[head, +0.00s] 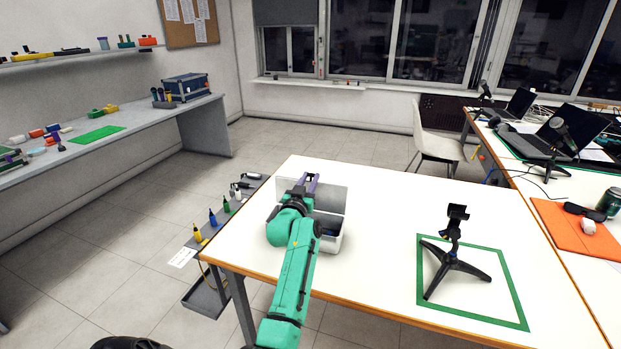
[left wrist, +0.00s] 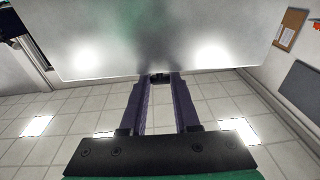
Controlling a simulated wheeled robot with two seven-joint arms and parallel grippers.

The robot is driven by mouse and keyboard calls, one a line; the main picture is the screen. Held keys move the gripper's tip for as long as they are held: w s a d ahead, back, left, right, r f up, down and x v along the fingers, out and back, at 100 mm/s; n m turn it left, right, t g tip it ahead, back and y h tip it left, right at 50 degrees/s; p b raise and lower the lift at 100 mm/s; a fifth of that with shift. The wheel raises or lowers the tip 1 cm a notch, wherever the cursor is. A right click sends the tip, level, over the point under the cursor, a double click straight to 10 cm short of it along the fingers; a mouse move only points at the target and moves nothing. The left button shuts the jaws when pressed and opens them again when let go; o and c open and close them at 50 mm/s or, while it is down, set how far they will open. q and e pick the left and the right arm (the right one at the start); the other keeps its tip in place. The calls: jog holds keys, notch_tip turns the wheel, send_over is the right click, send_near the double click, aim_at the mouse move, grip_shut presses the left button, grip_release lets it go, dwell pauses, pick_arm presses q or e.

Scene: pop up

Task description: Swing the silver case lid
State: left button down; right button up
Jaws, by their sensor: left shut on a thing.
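The silver case (head: 331,243) stands on the white table, left of its middle. Its lid (head: 331,200) is raised, roughly upright at the back of the case. The lid also fills the top of the left wrist view (left wrist: 165,38) as a broad, shiny plate. My left gripper (head: 310,180) is at the lid's upper edge, its purple fingers (left wrist: 160,82) shut on that edge. My green left arm hides the left part of the case. A dark blue patch shows inside the case. My right gripper is in neither view.
A small black tripod (head: 454,262) stands inside a green outlined square (head: 420,284) on the table's right. The table (head: 370,225) is bare between case and tripod. A low rack with bottles (head: 213,220) stands beyond the table's left edge.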

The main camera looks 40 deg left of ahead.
pick_arm(q)
jog(key=shift+s+d+r+p, duration=0.15)
jog(key=shift+s+p, duration=0.15)
jog(key=shift+s, duration=0.15)
jog(key=shift+s+d+r+p, duration=0.15)
jog(key=shift+s+p, duration=0.15)
jog(key=shift+s, duration=0.1)
jog(key=shift+s+d, duration=0.1)
jog(key=shift+s, duration=0.15)
jog(key=shift+f, duration=0.1)
jog(key=p+v, duration=0.2)
jog(key=v, duration=0.1)
jog(key=shift+s+d+f, duration=0.15)
jog(key=shift+s+f, duration=0.1)
